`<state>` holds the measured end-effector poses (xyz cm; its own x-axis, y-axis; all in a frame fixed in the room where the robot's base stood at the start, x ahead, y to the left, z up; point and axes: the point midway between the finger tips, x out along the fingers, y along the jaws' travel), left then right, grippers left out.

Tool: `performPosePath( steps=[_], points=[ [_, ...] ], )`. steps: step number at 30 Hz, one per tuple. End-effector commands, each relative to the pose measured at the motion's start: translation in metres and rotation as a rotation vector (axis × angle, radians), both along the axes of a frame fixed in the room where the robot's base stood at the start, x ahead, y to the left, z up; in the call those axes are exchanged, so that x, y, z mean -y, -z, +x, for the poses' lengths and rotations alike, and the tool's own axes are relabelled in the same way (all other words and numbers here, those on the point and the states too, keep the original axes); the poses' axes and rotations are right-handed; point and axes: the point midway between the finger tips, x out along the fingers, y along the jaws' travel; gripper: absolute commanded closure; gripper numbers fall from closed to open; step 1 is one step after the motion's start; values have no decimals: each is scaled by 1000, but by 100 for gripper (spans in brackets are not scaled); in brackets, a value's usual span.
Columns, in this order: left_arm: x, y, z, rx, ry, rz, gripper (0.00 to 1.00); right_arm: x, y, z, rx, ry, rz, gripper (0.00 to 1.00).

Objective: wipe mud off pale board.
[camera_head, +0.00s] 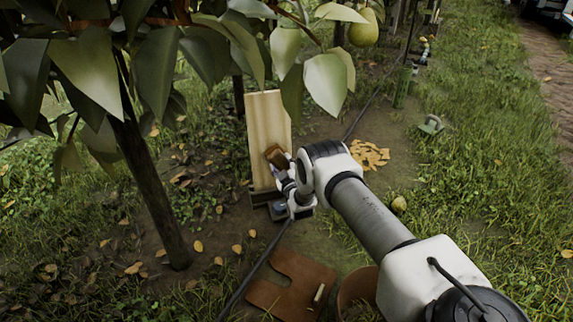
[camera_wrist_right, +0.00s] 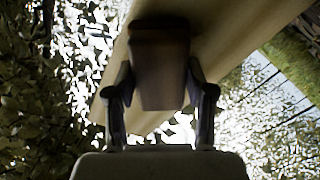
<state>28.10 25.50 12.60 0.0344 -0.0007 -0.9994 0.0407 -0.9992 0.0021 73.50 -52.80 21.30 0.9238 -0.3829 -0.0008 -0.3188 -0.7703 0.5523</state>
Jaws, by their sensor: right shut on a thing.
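The pale board (camera_head: 268,118) stands upright on a dark base near the middle of the head view; no mud shows clearly on its visible face. My right gripper (camera_head: 281,170) is at the board's lower right part, shut on a brown block-like wiping tool (camera_head: 275,154). In the right wrist view the tool (camera_wrist_right: 160,65) sits between the two fingers of the gripper (camera_wrist_right: 160,92), in front of the pale board (camera_wrist_right: 225,40). I cannot tell whether the tool touches the board. My left gripper does not show.
A tree trunk (camera_head: 150,180) stands left of the board and leaves hang above it. A brown flat sheet (camera_head: 290,283) and a brown round container (camera_head: 358,288) are on the ground in front. A pear (camera_head: 399,204) lies on the grass at right. A dark hose runs past the board.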

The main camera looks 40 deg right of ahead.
Motion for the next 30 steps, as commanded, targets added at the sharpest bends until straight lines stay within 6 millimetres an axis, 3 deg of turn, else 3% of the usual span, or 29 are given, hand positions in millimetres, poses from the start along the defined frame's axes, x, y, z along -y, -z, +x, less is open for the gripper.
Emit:
performPosePath(
  steps=[7,14,22,30],
  points=[
    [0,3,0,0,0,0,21,-25,0,11,1,-4,0,85],
    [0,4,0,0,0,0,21,-34,0,15,1,-2,0,85],
    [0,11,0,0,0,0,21,-60,1,28,2,-4,-1,85],
    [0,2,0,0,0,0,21,-65,-12,31,2,-2,-1,85]
  ],
)
